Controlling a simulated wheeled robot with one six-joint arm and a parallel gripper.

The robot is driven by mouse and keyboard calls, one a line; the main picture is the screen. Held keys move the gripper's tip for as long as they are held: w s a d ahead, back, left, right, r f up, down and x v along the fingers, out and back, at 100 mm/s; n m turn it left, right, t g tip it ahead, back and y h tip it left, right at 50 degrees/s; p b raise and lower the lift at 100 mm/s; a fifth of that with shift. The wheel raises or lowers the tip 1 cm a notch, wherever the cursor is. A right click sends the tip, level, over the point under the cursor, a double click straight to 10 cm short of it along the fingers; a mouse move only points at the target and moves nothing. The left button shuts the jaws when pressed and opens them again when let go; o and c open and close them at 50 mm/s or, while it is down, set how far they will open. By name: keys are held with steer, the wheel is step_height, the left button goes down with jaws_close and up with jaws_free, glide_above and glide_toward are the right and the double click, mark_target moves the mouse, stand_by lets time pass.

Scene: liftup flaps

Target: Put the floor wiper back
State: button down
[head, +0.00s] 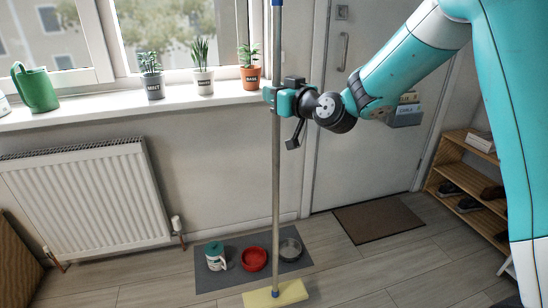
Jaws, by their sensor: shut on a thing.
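The floor wiper (276,180) has a long grey pole with blue parts near the top and bottom. Its flat yellow head (277,294) is at the bottom of the picture, by the front edge of the grey mat; I cannot tell whether it touches the floor. My gripper (274,98) is shut on the pole in its upper part, at about window-sill height. The pole stands nearly upright, and its top runs out of the picture. No holder or hook for the wiper is clearly visible.
A grey mat (212,284) bears a white-and-teal container (215,257), a red bowl (253,259) and a grey bowl (290,249). Potted plants (250,77) and a green watering can (36,88) stand on the sill. A radiator (85,195), brown doormat (378,222) and shoe shelf (468,180) are nearby.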

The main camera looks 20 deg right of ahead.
mark_target(279, 147)
step_height(279, 147, down, 14)
steer(key=b, duration=0.3)
steer(key=shift+r, duration=0.25)
steer(key=shift+f+b, duration=0.25)
steer(key=shift+b, duration=0.2)
steer(key=c, duration=0.9)
jaws_free()
steer(key=shift+c, duration=0.2)
steer(key=shift+r, duration=0.1)
